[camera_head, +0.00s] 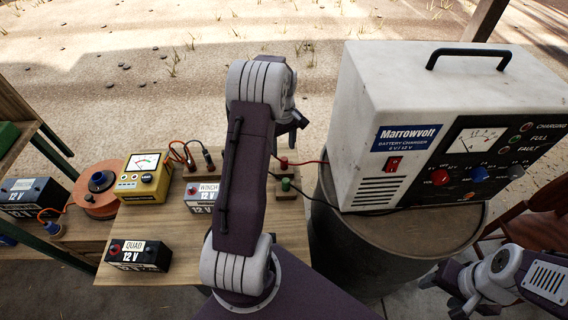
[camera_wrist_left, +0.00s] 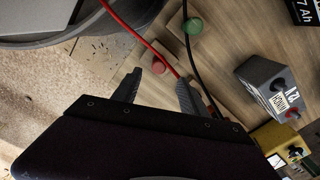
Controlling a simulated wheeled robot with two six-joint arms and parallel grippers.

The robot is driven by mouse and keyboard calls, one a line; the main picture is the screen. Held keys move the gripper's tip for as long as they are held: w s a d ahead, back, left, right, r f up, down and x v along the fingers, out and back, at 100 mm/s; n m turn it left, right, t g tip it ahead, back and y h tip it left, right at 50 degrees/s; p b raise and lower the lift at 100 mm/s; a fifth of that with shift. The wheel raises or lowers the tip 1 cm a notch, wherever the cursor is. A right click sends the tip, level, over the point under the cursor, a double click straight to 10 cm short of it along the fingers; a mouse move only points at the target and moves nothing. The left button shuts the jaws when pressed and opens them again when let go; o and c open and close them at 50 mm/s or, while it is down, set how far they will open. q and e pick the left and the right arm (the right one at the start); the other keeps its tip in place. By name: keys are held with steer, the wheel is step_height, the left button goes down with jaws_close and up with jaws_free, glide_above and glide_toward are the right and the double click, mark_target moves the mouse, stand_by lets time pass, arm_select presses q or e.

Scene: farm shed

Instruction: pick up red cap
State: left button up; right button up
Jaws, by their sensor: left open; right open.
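A round red cap (camera_head: 283,161) sits on a small wooden block at the far right of the wooden bench, with a green cap (camera_head: 286,184) on a block nearer me. In the left wrist view the red cap (camera_wrist_left: 158,67) shows just beyond and between the open fingertips of my left gripper (camera_wrist_left: 156,82). The green cap (camera_wrist_left: 193,26) lies further up there. In the head view my left gripper (camera_head: 298,118) is partly hidden behind its own wrist. My right gripper (camera_head: 447,293) is open at the lower right, away from the bench.
A white battery charger (camera_head: 354,110) stands on a drum (camera_head: 385,245) to the right; its red and black leads run by the caps. A grey WINCH battery (camera_head: 202,196), black QUAD battery (camera_head: 139,255) and yellow meter (camera_head: 144,178) stand on the bench (camera_head: 185,245).

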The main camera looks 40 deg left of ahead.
mark_target(284, 159)
arm_select(q)
step_height(284, 159, down, 3)
steer(key=shift+f, duration=0.2)
steer(key=f, duration=0.4)
steer(key=shift+d+p, duration=0.3)
steer(key=shift+p, duration=0.1)
steer(key=shift+a+f, duration=0.1)
steer(key=shift+f, duration=0.35)
jaws_close()
